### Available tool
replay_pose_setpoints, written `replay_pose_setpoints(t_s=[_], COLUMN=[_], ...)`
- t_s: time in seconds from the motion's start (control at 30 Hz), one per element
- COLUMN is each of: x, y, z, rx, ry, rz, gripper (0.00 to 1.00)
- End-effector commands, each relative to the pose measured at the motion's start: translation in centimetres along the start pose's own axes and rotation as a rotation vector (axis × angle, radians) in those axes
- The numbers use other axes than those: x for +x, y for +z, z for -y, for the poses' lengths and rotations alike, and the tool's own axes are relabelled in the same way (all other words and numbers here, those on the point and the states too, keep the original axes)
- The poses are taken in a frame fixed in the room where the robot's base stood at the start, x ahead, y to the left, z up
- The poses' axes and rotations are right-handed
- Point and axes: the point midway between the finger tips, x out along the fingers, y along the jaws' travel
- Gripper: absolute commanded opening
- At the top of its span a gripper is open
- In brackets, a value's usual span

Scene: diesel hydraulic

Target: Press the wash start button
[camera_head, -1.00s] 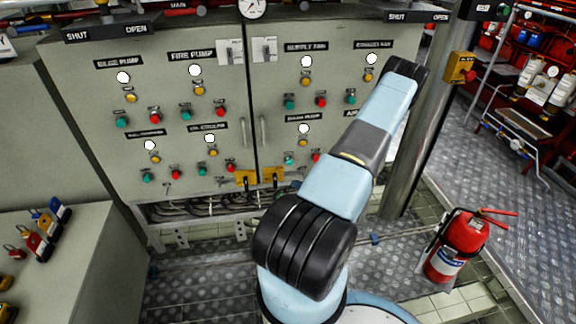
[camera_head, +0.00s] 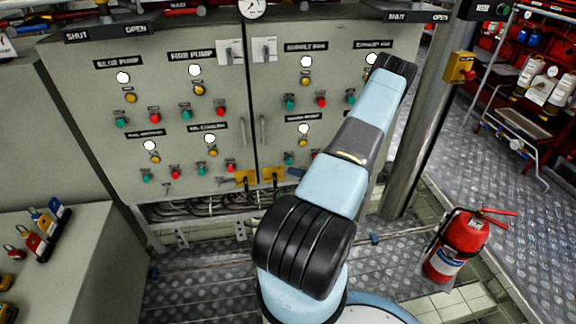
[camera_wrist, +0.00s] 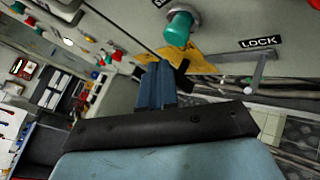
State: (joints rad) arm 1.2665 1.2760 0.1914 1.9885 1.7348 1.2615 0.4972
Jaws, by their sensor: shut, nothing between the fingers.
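The grey control cabinet (camera_head: 215,60) carries several green and red buttons under lamps and black labels. In the wrist view, a green button (camera_wrist: 180,28) in a metal collar stands out just beyond my fingertips; its label is cut off, so I cannot tell whether it is the wash start button. My gripper (camera_wrist: 163,70) has its blue fingers shut and empty, and a gap to the button seems to show. In the head view, my arm hides most of the gripper. A green button (camera_head: 289,157) shows on the cabinet's lower right part, left of my arm.
Yellow hasps (camera_head: 272,175) are at the cabinet's lower middle; yellow metal (camera_wrist: 205,62) is behind my fingers. A LOCK label (camera_wrist: 259,42) is nearby. A metal post (camera_head: 421,130) stands right of the arm. A red extinguisher (camera_head: 456,245) stands on the floor.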

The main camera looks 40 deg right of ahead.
Motion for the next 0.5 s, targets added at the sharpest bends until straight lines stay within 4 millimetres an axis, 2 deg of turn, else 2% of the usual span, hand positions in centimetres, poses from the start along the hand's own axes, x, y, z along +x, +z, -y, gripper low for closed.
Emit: replay_pose_setpoints(t_s=[0.5], x=[0.80], y=[0.56], z=[0.55], rx=[0.001], ry=[0.000], rz=[0.000], gripper=[0.00])
